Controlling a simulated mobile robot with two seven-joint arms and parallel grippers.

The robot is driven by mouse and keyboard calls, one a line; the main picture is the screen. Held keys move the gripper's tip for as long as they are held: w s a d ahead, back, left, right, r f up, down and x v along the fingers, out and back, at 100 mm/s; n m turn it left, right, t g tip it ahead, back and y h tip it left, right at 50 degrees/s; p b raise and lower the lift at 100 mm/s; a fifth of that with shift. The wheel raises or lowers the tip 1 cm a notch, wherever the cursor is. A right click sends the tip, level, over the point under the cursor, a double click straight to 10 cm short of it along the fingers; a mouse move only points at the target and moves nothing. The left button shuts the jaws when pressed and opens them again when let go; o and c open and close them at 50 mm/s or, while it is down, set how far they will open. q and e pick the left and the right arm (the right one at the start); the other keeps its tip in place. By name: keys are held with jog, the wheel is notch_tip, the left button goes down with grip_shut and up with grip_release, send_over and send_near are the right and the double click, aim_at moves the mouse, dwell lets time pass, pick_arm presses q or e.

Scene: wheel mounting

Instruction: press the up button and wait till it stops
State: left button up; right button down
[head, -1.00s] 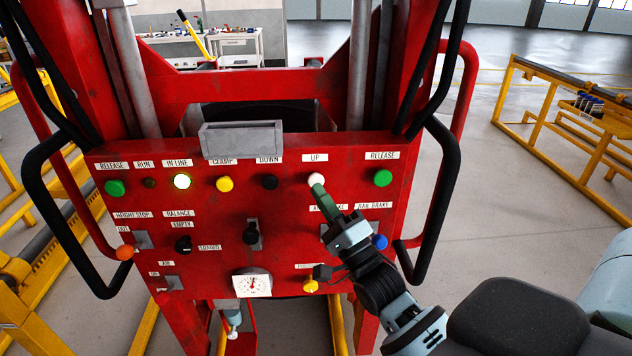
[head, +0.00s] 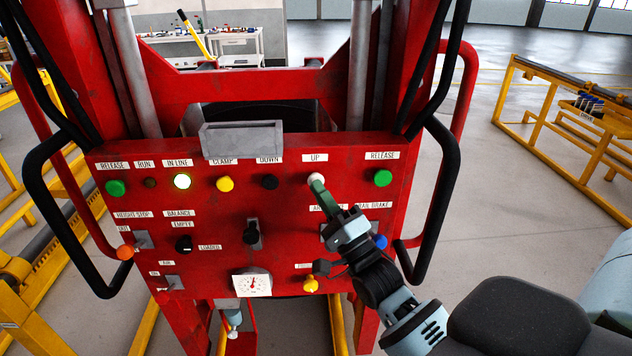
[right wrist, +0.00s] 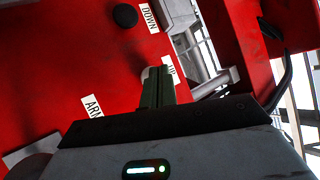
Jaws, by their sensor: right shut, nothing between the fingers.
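The white UP button (head: 316,178) sits on the red control panel (head: 215,225), under its UP label (head: 315,158). My right gripper (head: 318,186) is shut and empty, with its green fingertips at the lower edge of the button, seemingly touching it. In the right wrist view the shut fingers (right wrist: 158,85) point at the panel beside the partly covered UP label (right wrist: 171,68). The fingers hide most of the button there. My left gripper is not in view.
The black DOWN button (head: 270,182) is left of UP, and the green RELEASE button (head: 383,178) is to its right. Black curved handles (head: 447,205) stick out at both panel sides. A yellow rack (head: 560,120) stands at the right, with open floor between.

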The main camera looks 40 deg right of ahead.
jog(key=shift+w+d, duration=0.3)
jog(key=shift+w, duration=0.1)
dwell(0.6)
jog(key=shift+s+a, duration=0.1)
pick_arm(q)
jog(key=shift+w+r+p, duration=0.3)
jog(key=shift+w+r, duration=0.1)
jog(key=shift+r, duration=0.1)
pick_arm(e)
jog(key=shift+s+a, duration=0.5)
jog(key=shift+s, duration=0.3)
